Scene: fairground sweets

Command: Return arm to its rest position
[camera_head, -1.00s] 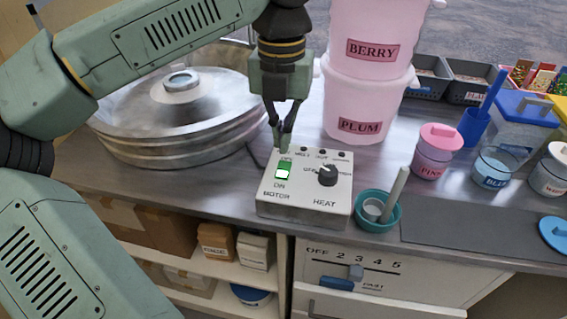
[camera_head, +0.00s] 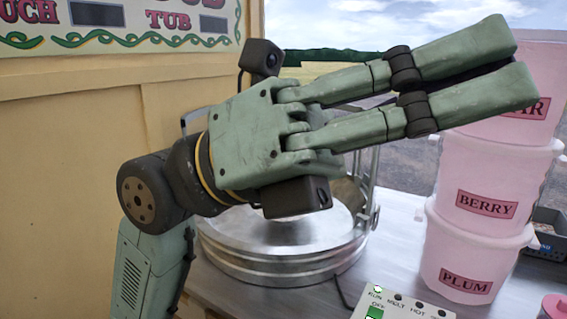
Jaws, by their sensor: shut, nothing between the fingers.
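My gripper (camera_head: 518,58) is raised close to the camera and points to the upper right. Its two long green fingers lie nearly side by side, shut with nothing held. It is well above the counter and hides part of the steel machine and the stacked tubs. My arm (camera_head: 150,235) comes up from the lower left, bent at the wrist.
A round steel machine (camera_head: 285,262) stands on the counter behind my arm. Pink tubs stack at the right, including berry (camera_head: 487,165) and plum (camera_head: 468,255). A control box (camera_head: 400,306) with a green switch shows at the bottom edge. A wooden wall (camera_head: 70,150) stands at left.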

